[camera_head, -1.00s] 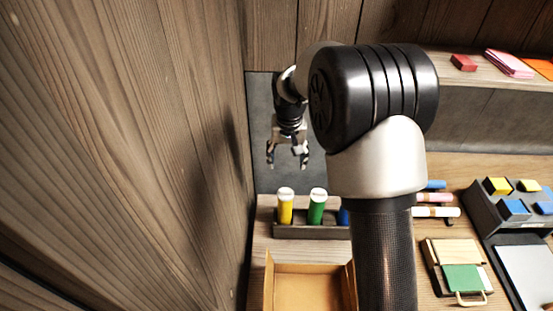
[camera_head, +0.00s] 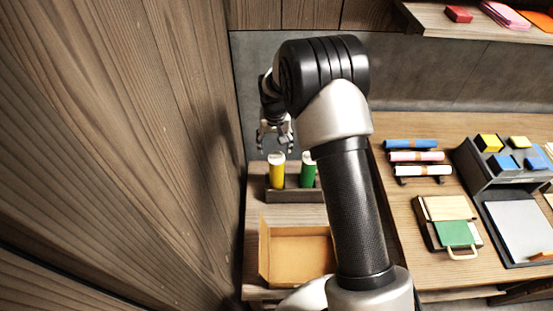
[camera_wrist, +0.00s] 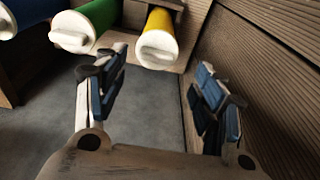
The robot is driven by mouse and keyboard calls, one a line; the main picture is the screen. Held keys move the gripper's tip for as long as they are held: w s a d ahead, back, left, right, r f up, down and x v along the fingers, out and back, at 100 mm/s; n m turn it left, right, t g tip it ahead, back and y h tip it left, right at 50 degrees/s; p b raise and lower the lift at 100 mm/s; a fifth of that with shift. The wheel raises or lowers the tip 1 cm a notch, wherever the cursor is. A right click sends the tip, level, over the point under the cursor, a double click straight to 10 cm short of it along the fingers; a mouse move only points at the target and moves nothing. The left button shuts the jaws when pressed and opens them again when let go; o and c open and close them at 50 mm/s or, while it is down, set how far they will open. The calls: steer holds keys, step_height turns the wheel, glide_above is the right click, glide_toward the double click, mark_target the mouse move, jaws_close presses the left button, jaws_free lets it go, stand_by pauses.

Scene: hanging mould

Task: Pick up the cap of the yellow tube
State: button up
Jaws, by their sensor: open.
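The yellow tube (camera_head: 276,173) stands upright in a dark holder (camera_head: 292,196) at the left of the bench, beside the wooden wall. Its white cap (camera_head: 277,157) is on top. In the wrist view the yellow tube (camera_wrist: 162,22) and its white cap (camera_wrist: 157,50) show at the top middle, above the space between the fingers. My gripper (camera_head: 275,142) is open and empty, just above and behind the cap in the head view. In the wrist view the open gripper (camera_wrist: 162,95) has its two fingers well apart, not touching the cap.
A green tube (camera_head: 308,172) with a white cap stands right of the yellow one; a blue tube (camera_wrist: 22,16) also shows. The wooden wall (camera_head: 130,150) is close on the left. An open orange box (camera_head: 265,250) lies in front of the holder.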

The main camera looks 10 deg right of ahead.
mark_target(277, 154)
steer(key=f, duration=0.1)
steer(key=f+b, duration=0.1)
steer(key=f, duration=0.3)
steer(key=shift+w+d+b, duration=0.3)
steer(key=shift+b, duration=0.1)
steer(key=shift+c, duration=0.3)
steer(key=c, duration=0.8)
